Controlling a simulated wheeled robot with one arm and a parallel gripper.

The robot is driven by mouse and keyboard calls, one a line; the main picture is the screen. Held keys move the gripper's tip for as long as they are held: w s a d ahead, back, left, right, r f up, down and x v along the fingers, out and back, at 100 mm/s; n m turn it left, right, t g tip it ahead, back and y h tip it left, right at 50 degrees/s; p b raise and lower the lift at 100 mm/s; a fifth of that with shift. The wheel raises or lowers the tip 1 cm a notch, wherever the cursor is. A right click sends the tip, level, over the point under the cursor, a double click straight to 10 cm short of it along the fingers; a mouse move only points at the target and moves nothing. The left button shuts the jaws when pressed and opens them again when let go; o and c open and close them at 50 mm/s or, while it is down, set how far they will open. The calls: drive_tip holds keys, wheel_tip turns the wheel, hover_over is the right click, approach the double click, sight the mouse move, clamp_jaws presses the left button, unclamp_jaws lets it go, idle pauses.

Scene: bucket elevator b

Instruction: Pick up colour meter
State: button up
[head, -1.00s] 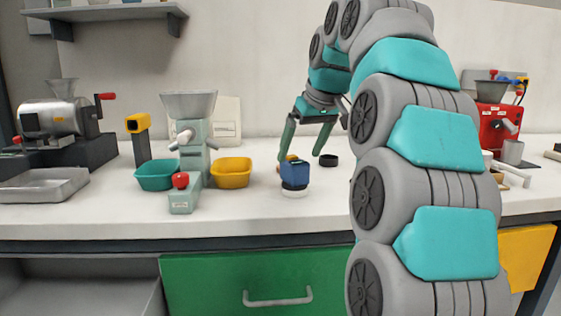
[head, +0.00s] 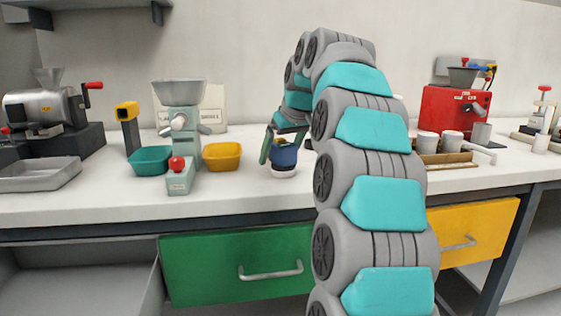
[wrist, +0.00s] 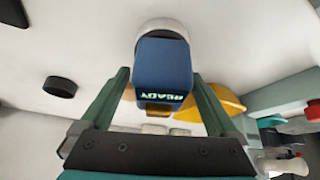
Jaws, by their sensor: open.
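The colour meter appears to be the blue block-like device (head: 284,156) on a round white base (head: 284,172) on the bench. In the wrist view the blue device (wrist: 162,68) shows a display reading "READY", with a yellow-brown part at its near end. My gripper (wrist: 161,76) is open, with one green finger on each side of the device. A gap shows between each finger and the device's body, and the fingers are not closed on it. In the head view my arm reaches down over the device, and one finger shows at its left.
A yellow bowl (head: 222,156), a teal bowl (head: 150,161) and a pale green grinder (head: 180,125) stand to the left. A black disc (wrist: 60,87) lies left in the wrist view. A red machine (head: 447,112) and white cups (head: 452,141) stand right.

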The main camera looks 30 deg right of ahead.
clamp_jaws()
idle(0.7)
